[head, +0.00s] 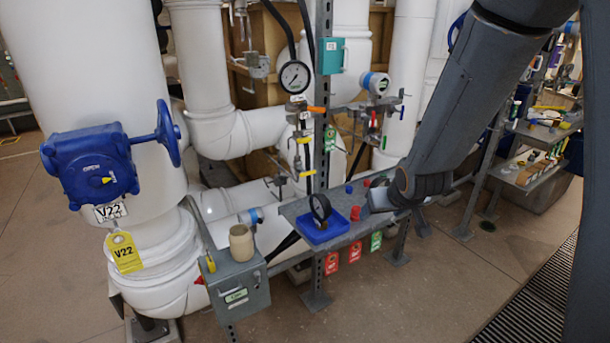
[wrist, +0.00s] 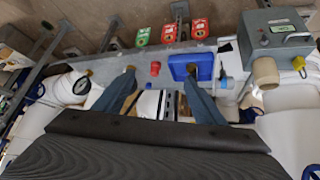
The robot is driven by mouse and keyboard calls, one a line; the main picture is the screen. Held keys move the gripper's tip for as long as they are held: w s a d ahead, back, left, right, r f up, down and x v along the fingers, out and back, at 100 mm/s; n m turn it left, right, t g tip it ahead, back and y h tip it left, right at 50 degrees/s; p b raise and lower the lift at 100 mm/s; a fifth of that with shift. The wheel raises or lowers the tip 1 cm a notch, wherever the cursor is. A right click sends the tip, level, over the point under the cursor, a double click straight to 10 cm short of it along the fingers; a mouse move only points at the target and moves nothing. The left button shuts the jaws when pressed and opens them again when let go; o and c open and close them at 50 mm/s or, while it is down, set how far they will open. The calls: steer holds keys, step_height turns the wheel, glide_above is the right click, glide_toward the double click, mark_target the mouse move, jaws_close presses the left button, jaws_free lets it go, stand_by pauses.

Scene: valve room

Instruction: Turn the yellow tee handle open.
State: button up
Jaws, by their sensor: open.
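Two small yellow handles show on the valve line below the round gauge in the head view: an upper yellow handle (head: 303,141) and a lower yellow handle (head: 307,173). I cannot tell clearly which is the tee handle. My gripper (wrist: 161,71) is open and empty, its two fingers spread in the wrist view. In the head view it is at the end of my arm, low over the right part of the grey shelf, to the right of and below the yellow handles. The wrist view does not clearly show either handle.
The grey shelf (head: 345,236) holds a blue tray (head: 322,232) with a gauge and red caps (head: 355,213). A grey box (head: 238,284) with a tan cup stands left. An orange handle (head: 316,109) and red handle (head: 374,119) are near the yellow ones. White pipes stand behind.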

steer(key=w+a+f+n+t+y+b, duration=0.1)
steer(key=w+a+t+y, duration=0.1)
steer(key=w+a, duration=0.3)
steer(key=w+a+f+n+t+y, duration=0.1)
steer(key=w+a+t+y, duration=0.15)
steer(key=w, duration=0.55)
steer(key=n+t+y, duration=0.2)
steer(key=t+y, duration=0.1)
steer(key=y, duration=0.1)
glide_toward(309, 173)
steer(key=w, duration=0.2)
steer(key=shift+w+a+f+b, duration=0.25)
steer(key=shift+w+f+b, duration=0.05)
steer(key=shift+b, duration=0.05)
steer(key=shift+n+y, duration=0.3)
steer(key=shift+y, duration=0.05)
steer(key=p+x, duration=0.1)
steer(key=x, duration=0.3)
steer(key=p+x, duration=0.1)
steer(key=x, duration=0.3)
steer(key=shift+s+a+r, duration=0.15)
steer(key=shift+a, duration=0.2)
steer(key=shift+c, duration=0.3)
steer(key=c, duration=1)
